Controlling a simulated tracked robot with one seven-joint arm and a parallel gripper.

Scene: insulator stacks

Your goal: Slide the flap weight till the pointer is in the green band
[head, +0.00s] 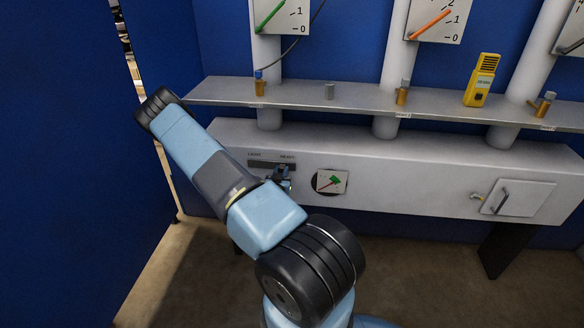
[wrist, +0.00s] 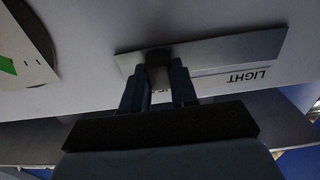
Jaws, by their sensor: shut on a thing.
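The flap weight's dark knob (wrist: 158,57) sits on a pale slotted plate (wrist: 232,47) marked LIGHT at one end. In the head view the plate (head: 262,164) is on the front of the long grey duct, and the knob is near its right, HEAVY end. My gripper (wrist: 157,78) is shut on the knob; in the head view the gripper (head: 283,177) partly hides it. The small square dial (head: 330,182) is just right of the plate. It has a green band (head: 336,180) and a thin reddish pointer slanting up toward it; I cannot tell whether the tip is inside.
A grey shelf (head: 350,97) runs above the duct (head: 400,150), holding brass fittings and a yellow handheld meter (head: 482,80). White pipes rise behind it, with larger gauges. A small hatch (head: 518,197) is at the duct's right. A blue wall (head: 70,150) stands close on the left.

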